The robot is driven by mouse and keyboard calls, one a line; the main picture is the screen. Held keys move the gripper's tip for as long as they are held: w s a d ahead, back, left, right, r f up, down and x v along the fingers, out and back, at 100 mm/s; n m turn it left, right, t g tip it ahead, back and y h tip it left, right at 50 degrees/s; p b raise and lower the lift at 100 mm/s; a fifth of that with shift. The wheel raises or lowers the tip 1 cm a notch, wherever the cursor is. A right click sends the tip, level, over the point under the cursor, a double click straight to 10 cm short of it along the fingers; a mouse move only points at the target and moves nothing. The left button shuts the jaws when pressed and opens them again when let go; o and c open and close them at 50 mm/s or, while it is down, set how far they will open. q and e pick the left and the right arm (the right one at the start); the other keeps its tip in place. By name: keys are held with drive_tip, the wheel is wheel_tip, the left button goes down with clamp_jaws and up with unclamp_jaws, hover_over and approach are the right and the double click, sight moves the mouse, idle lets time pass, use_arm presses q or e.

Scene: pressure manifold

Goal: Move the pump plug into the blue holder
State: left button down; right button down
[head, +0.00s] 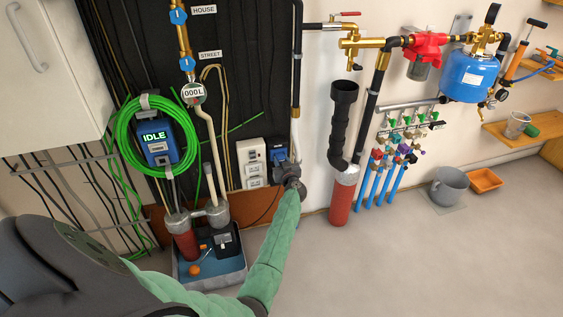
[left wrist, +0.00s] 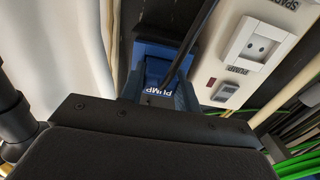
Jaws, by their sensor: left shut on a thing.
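My left gripper (head: 287,168) is up at the wall, just right of the white socket panel (head: 252,160). In the left wrist view its two fingers (left wrist: 158,95) are shut on the pump plug (left wrist: 160,91), whose label reads PUMP. A dark cord runs up from the plug. The blue holder (left wrist: 153,62) shows directly beyond the plug; in the head view the holder (head: 277,154) is partly covered by my gripper. I cannot tell whether the plug touches the holder or is inside it. My right gripper is not in view.
The panel's socket marked PUMP (left wrist: 258,47) is empty, with a switch (left wrist: 235,85) beside it. A pale vertical pipe and a black ribbed pipe (head: 343,120) stand right of my gripper. A sump basin (head: 212,270) is below left. The floor at right is mostly clear.

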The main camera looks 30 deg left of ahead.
use_arm(q)
drive_tip(key=c, duration=0.9)
unclamp_jaws()
drive_tip(key=shift+c, duration=0.2)
drive_tip(key=v, duration=0.7)
drive_tip(key=shift+s+d+p, duration=0.25)
drive_tip(key=shift+d+p, duration=0.05)
drive_tip(key=shift+p, duration=0.1)
